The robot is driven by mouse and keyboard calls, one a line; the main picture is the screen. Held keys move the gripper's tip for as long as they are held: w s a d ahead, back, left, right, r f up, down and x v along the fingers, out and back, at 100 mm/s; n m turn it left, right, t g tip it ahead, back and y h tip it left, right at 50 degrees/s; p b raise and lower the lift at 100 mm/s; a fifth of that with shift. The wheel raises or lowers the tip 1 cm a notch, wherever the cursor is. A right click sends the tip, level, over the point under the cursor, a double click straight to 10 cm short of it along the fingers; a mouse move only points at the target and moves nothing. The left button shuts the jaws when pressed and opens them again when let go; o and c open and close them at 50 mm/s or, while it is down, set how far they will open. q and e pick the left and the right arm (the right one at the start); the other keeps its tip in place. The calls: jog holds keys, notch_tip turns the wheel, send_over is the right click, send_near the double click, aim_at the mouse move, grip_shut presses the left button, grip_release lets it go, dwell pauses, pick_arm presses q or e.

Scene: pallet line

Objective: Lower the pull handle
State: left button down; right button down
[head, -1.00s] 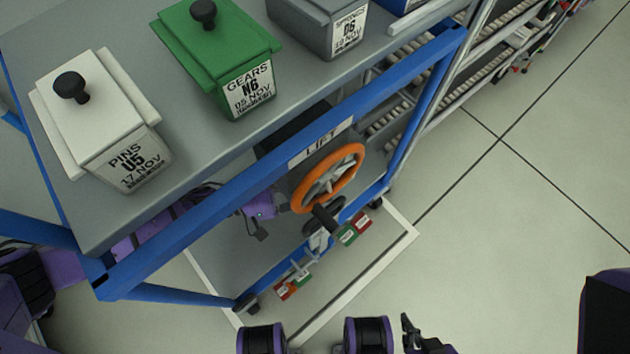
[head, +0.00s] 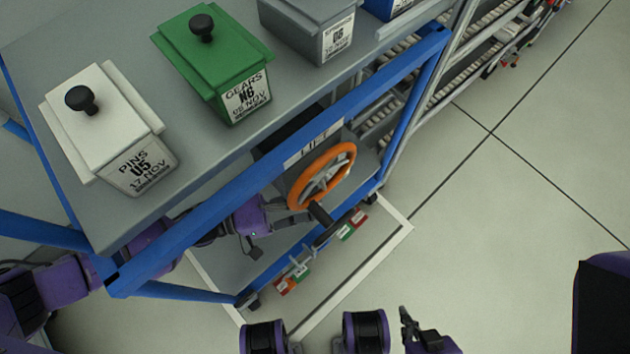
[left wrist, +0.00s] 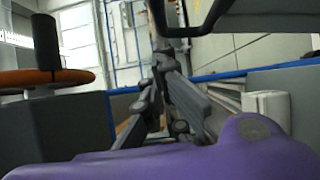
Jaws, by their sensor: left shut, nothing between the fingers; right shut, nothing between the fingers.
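In the left wrist view a dark loop (left wrist: 188,31), likely the same handle, crosses just beyond my fingertips. My right gripper (head: 408,325) is shut and empty at the bottom, over the floor.
The orange wheel (head: 297,195) with its black knob (head: 320,213) stands close beside my left gripper. The blue frame rail (head: 230,207) runs above my left arm. White, green and grey bins (head: 105,115) stand on the grey tabletop (head: 150,30). The floor at the right is clear.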

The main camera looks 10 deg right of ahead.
pick_arm(q)
jog(key=s+a, duration=0.1)
jog(key=a, duration=0.7)
